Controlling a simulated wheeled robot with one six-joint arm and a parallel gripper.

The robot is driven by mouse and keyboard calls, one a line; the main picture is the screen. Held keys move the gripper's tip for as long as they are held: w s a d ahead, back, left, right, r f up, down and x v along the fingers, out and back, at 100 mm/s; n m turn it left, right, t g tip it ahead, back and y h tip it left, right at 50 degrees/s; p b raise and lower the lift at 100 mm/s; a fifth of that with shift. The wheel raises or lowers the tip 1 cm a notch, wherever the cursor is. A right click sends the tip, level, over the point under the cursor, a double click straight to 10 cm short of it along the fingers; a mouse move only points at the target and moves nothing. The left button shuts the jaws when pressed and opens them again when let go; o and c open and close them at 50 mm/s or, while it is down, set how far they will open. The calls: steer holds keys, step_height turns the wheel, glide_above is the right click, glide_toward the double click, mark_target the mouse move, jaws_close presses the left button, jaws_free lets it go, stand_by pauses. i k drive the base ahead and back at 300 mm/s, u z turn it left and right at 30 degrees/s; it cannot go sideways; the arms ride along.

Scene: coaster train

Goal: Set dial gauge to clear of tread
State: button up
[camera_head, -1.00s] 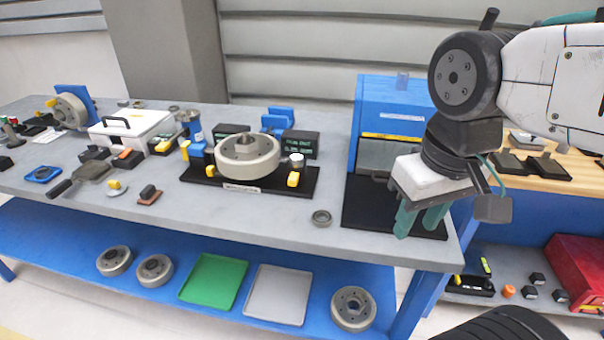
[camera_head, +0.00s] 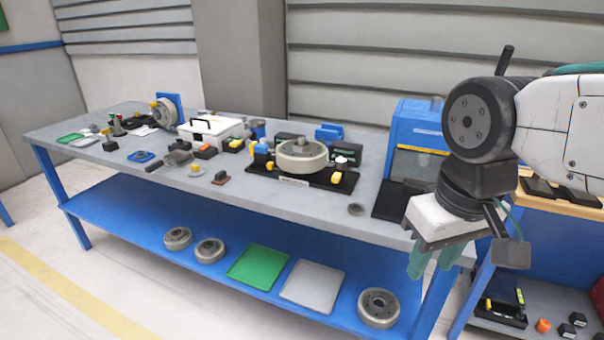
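A grey wheel (camera_head: 302,154) with a raised hub lies flat on a black fixture base (camera_head: 345,185) on the grey bench. A small round white-topped part (camera_head: 342,161) with yellow below it stands at the wheel's right and may be the dial gauge. A blue and yellow part (camera_head: 261,155) stands at the wheel's left. Dial faces and any contact with the tread are too small to tell. My gripper (camera_head: 433,262) points down at the right, in front of the bench's right end. Its teal fingers are apart with nothing seen between them, well away from the fixture.
A blue machine (camera_head: 420,128) stands at the bench's right end. A small grey ring (camera_head: 356,209) lies near the front edge. A white box (camera_head: 212,129) and several small tools stand left of the fixture. The blue lower shelf (camera_head: 140,216) holds wheels and trays. Floor in front is clear.

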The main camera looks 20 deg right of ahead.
mark_target(341, 168)
steer(key=u, duration=0.45)
steer(key=i, duration=1.1)
steer(key=z, duration=0.6)
